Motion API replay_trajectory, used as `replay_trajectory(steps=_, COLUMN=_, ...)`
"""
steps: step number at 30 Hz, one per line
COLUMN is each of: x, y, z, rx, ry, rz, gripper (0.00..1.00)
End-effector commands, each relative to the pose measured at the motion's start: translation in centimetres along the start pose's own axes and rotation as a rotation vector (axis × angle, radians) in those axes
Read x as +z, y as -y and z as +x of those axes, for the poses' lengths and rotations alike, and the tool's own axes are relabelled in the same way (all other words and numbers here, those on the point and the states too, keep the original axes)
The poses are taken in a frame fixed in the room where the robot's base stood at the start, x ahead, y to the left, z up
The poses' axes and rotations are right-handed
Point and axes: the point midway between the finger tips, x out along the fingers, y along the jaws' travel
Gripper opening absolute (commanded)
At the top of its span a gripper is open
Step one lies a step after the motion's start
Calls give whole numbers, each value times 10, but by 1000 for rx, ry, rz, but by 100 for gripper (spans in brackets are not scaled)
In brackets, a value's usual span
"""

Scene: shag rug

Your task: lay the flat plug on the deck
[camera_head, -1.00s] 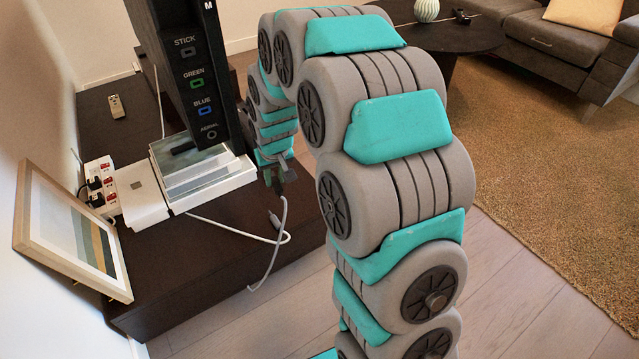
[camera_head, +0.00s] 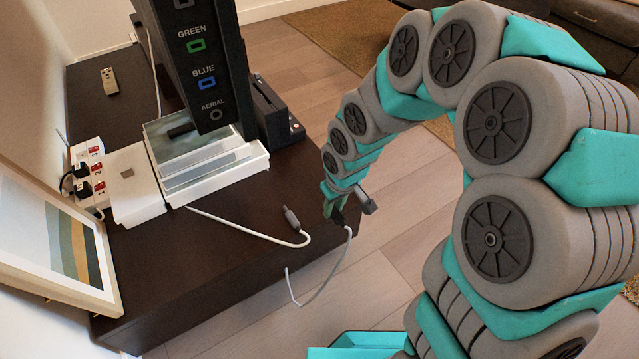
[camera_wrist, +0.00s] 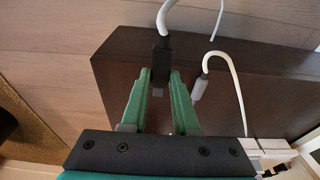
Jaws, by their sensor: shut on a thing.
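The flat plug is the dark, blocky plug (camera_wrist: 160,58) on a pale cable, shown between my green fingers in the wrist view. My gripper (camera_wrist: 159,80) is shut on it. In the head view the dark plug (camera_head: 338,217) hangs below my gripper (camera_head: 334,203), near the right end of the dark low cabinet, whose top (camera_head: 235,225) I take as the deck. I cannot tell whether the plug touches the top. A second, grey slim plug (camera_head: 292,219) lies on the cabinet top to the left; it also shows in the wrist view (camera_wrist: 199,88).
A dark tower (camera_head: 200,60) with labelled ports stands over white boxes (camera_head: 215,165). A black slotted box (camera_head: 273,115) stands behind. A power strip (camera_head: 88,172), remote (camera_head: 109,80) and picture frame (camera_head: 60,240) are at left. The cabinet's front strip is mostly bare.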

Motion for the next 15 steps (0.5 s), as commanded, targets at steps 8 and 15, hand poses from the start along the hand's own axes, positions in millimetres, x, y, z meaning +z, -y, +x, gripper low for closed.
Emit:
replay_trajectory(steps=8, x=-52, y=-17, z=16, rx=0, ry=-1, rz=1, gripper=0)
replay_trajectory(steps=15, x=-96, y=-33, z=28, rx=1, ry=-3, rz=2, gripper=0)
